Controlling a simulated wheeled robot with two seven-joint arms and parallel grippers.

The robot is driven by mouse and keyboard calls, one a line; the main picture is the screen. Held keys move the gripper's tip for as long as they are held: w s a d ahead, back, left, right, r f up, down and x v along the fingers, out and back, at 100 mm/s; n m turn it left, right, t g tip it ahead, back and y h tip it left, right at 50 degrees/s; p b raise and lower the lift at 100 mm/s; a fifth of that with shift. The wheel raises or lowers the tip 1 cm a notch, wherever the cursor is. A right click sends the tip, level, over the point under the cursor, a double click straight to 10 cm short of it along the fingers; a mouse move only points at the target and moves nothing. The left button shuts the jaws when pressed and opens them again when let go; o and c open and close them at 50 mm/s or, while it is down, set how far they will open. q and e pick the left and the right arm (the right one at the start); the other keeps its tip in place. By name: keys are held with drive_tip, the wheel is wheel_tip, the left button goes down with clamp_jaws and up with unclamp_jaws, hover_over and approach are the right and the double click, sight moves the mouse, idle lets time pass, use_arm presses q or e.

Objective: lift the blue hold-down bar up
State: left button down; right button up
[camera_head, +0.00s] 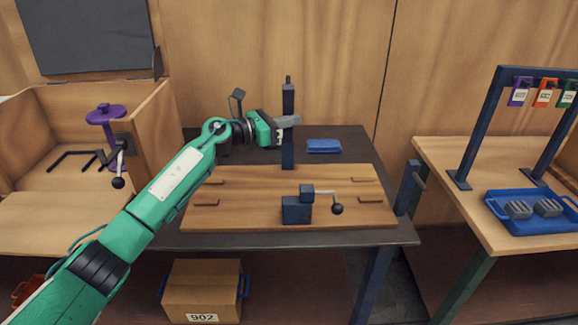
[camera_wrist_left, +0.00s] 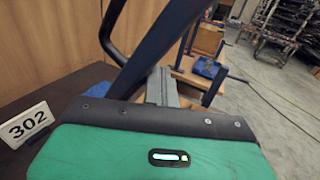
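The blue hold-down bar (camera_head: 288,148) stands upright at the back edge of the wooden board, with a dark handle at its top. In the left wrist view the bar (camera_wrist_left: 165,38) runs diagonally past the fingers, with the curved black handle (camera_wrist_left: 108,35) to its left. My left gripper (camera_head: 288,121) reaches in from the left at about the bar's mid-height, and its grey fingers cross in front of the bar. In the left wrist view the fingers (camera_wrist_left: 162,86) look closed together, beside the bar and not around it. I cannot tell whether they touch it. My right gripper is not in view.
The wooden board (camera_head: 250,215) lies on a dark table, with a blue clamp block (camera_head: 296,210) and ball lever at its front. A blue pad (camera_head: 324,146) lies right of the bar. A side table holds a blue tray (camera_head: 535,225). A wooden bin (camera_head: 155,125) stands left.

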sight(290, 110)
use_arm(q)
drive_tip(key=shift+w+r+b, duration=0.3)
drive_tip(key=shift+w+r, duration=0.25)
drive_tip(key=shift+w, duration=0.1)
drive_tip(key=shift+w+r+b, duration=0.3)
drive_tip(key=shift+w+b, duration=0.45)
drive_tip(key=shift+b, duration=0.1)
drive_tip(key=shift+w+r+b, duration=0.25)
drive_tip(key=shift+w+b, duration=0.15)
drive_tip(key=shift+w, duration=0.1)
drive_tip(key=shift+w+r, duration=0.2)
drive_tip(key=shift+w, duration=0.1)
